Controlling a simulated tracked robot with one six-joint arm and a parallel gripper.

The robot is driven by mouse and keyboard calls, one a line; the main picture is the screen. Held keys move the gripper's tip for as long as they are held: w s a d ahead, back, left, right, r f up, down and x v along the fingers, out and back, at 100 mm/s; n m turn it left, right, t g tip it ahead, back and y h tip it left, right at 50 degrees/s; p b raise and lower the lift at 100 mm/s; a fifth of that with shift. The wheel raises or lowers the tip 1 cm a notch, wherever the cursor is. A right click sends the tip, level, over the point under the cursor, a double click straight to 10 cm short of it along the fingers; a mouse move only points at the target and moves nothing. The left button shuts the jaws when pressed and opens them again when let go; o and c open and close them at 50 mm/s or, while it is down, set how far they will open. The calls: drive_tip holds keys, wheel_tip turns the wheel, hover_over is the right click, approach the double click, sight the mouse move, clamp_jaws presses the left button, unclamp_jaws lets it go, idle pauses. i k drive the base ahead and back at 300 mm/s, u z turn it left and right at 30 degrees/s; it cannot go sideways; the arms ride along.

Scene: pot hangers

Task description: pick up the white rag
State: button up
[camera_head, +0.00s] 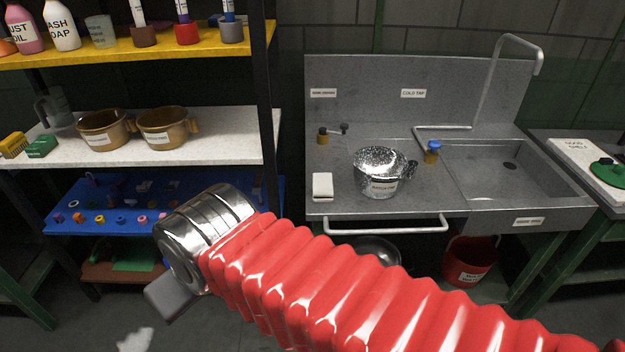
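A crumpled white piece (136,341), which looks like the white rag, lies on the floor at the bottom left, partly cut off by the picture's lower edge. A small folded white block or cloth (322,187) also sits on the left part of the sink counter; I cannot tell its material. My red ribbed arm reaches in from the lower right. My gripper (172,298) is at its end on the left, above and to the right of the floor piece and apart from it. Only one grey finger part shows, so its opening is hidden.
The grey sink counter (336,206) holds a speckled metal pot (380,172) and taps. A shelf unit with a yellow top shelf (150,45), a white shelf (225,142) and a blue shelf (75,192) stands left. A red bucket (470,262) sits under the sink.

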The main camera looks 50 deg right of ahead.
sight(322, 182)
drive_tip(key=z, duration=0.55)
drive_tip(key=i, duration=0.9)
drive_tip(key=z, duration=0.6)
